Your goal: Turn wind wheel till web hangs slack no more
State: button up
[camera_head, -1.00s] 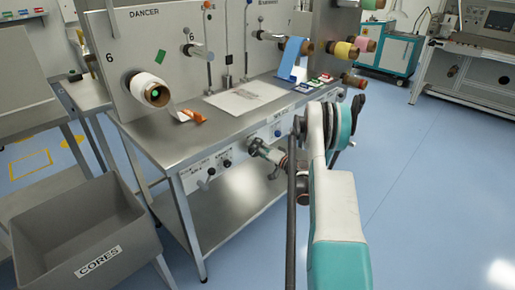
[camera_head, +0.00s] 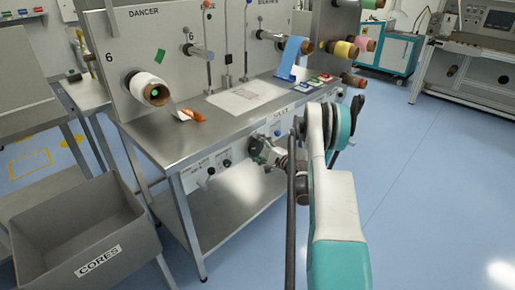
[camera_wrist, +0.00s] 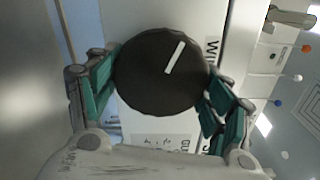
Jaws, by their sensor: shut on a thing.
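The wind wheel, a round black knob with a white line (camera_wrist: 161,73), sits between my gripper's teal-padded fingers (camera_wrist: 160,88) in the wrist view. The fingers are shut on its two sides, and the white line slants up to the right. A partly hidden label (camera_wrist: 211,52) beginning "WIN" is beside it. In the head view my gripper (camera_head: 259,150) is at the bench's front panel and the wheel is hidden. A blue web (camera_head: 290,57) hangs from a roller at the back of the bench. Its slack is hard to judge.
A white roll (camera_head: 147,88) on a core is mounted at the left of the upright panel. Small knobs (camera_head: 211,171) line the front panel left of my gripper. A grey CORES bin (camera_head: 75,235) stands at front left. Open blue floor (camera_head: 420,190) lies to the right.

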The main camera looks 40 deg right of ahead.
jog(key=shift+m, duration=0.6)
jog(key=o, duration=1.1)
jog(key=shift+s+d, duration=0.2)
jog(key=shift+s, duration=1.7)
jog(key=shift+s+d, duration=0.15)
jog(key=shift+s, duration=1.7)
